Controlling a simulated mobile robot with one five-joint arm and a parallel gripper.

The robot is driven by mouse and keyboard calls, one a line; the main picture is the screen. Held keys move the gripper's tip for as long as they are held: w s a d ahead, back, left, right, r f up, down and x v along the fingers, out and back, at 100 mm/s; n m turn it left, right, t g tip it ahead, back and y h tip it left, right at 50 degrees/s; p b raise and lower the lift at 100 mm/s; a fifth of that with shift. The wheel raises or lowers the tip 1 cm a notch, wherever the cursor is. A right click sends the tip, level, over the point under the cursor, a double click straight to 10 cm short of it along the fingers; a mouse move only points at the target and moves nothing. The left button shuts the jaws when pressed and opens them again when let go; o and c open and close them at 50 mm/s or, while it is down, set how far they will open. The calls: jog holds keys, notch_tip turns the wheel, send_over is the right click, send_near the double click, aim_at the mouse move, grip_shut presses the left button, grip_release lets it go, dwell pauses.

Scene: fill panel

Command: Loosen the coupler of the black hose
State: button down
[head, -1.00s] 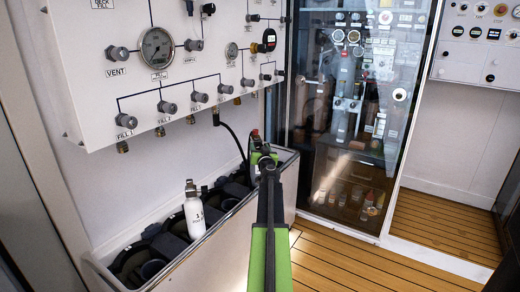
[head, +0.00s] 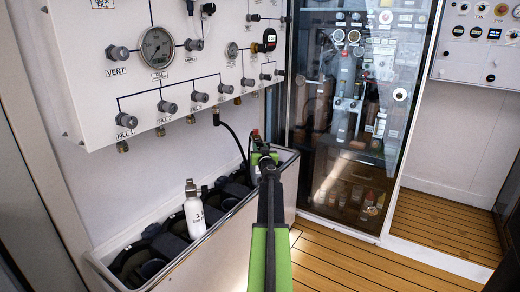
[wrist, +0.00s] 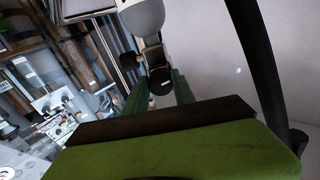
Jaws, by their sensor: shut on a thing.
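The black hose (head: 233,137) hangs from a fitting under the white panel and curves down to the bin's far end. It also shows as a thick dark curve at the right of the wrist view (wrist: 258,65). My gripper (head: 259,157) is at that far end, by a small red part (head: 255,134). In the wrist view its green fingers (wrist: 158,92) are shut on a black-ended fitting (wrist: 161,82). This fitting has a metal neck below a pale rounded body (wrist: 142,17). I cannot tell whether it is the hose's coupler, and the hose's lower end is hidden.
The white panel (head: 90,65) with gauges and several knobs hangs above the bin (head: 215,240). A white bottle (head: 194,215) stands upright in the bin among dark holders. A glass-fronted cabinet (head: 335,175) stands behind my gripper. The wooden floor (head: 335,262) at the right is clear.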

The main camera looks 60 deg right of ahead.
jog(key=shift+r+m+t+y+p, duration=0.1)
jog(key=shift+m+t+y+p, duration=0.15)
jog(key=shift+m, duration=7.65)
jog(key=shift+r+m+t+y+p, duration=0.15)
jog(key=shift+m+t+y, duration=0.15)
jog(key=shift+m, duration=7.6)
jog(key=shift+f, duration=0.1)
jog(key=c, duration=1.1)
grip_release()
jog(key=shift+o, duration=0.2)
